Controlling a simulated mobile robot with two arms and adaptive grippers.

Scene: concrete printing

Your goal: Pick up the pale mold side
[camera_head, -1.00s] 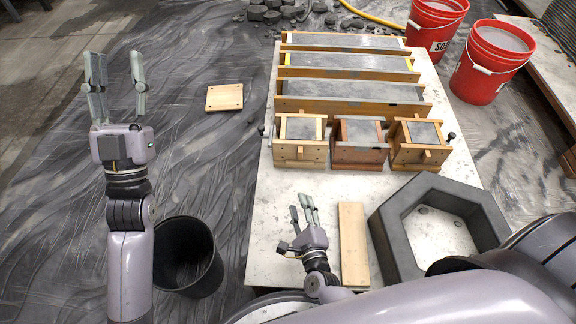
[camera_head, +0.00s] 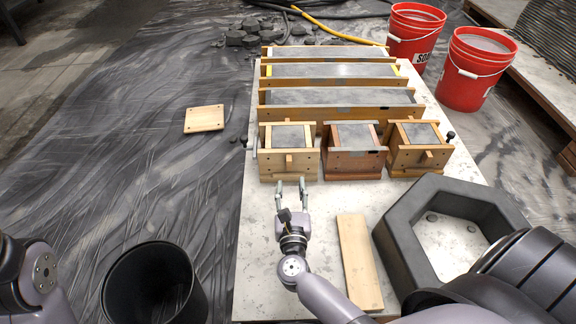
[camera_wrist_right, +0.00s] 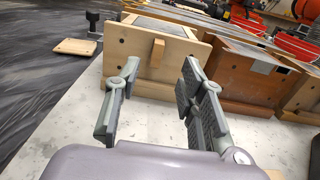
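The pale mold side (camera_head: 290,164) is the light wooden front panel of the leftmost small box mold, with a small wooden block (camera_head: 289,158) sticking out of it. In the right wrist view, the pale side (camera_wrist_right: 172,78) stands upright straight ahead, its wooden block (camera_wrist_right: 156,52) near the top. My right gripper (camera_head: 291,183) is open and empty, its fingertips pointing at the lower part of the panel. In the wrist view its fingers are spread to either side, overlapping the panel; I cannot tell whether they touch it. My left gripper is out of view.
A reddish mold (camera_head: 353,160) and another wooden mold (camera_head: 418,155) stand to the right. Long filled molds (camera_head: 340,97) lie behind. A loose board (camera_head: 360,265) and a dark hexagonal ring (camera_head: 400,232) lie nearer on the table. A square panel (camera_head: 204,118) and black bin (camera_head: 150,290) are on the floor.

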